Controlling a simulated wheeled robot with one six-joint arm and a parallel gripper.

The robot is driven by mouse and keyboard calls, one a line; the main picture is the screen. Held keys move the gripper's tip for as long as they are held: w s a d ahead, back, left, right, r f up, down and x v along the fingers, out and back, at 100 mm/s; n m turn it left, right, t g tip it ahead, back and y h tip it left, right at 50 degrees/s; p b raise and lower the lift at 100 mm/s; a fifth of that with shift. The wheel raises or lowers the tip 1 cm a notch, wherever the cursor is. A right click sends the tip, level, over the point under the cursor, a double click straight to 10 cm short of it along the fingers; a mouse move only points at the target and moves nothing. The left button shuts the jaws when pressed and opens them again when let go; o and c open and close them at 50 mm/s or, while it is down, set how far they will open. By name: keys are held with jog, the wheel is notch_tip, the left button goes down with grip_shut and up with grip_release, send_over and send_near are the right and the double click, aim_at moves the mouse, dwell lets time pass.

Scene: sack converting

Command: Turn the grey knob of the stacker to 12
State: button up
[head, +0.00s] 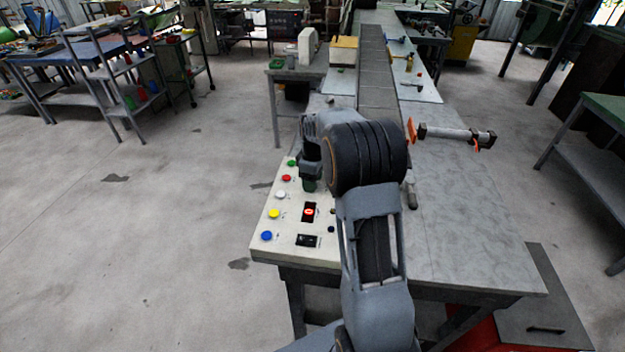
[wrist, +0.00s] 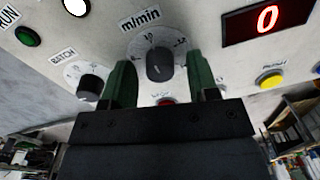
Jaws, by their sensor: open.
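A dark grey knob (wrist: 159,65) with a round scale stands under the label "m/min" on the pale panel in the wrist view. Where its pointer stands is too small to read. My gripper (wrist: 160,80) is open, its two green fingers on either side of this knob; contact cannot be told. A second dark knob (wrist: 90,86) with its own scale, labelled "BATCH", sits left of the left finger. In the head view my gripper (head: 310,185) is low over the control panel (head: 265,222), and the arm hides the knobs.
A display (wrist: 267,18) shows a red 0. A yellow button (wrist: 270,80) is to the right, a red one (wrist: 166,101) just below the knob, and a green lamp or button (wrist: 27,36) at upper left. A conveyor (head: 377,70) runs behind the panel.

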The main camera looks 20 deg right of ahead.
jog(key=c, duration=0.9)
jog(key=shift+m, duration=0.3)
jog(key=m+b, duration=0.1)
jog(key=m, duration=0.4)
jog(key=shift+m, duration=0.4)
jog(key=m, duration=0.6)
jog(key=shift+m, duration=0.3)
jog(key=shift+m+b, duration=0.3)
jog(key=o, duration=0.9)
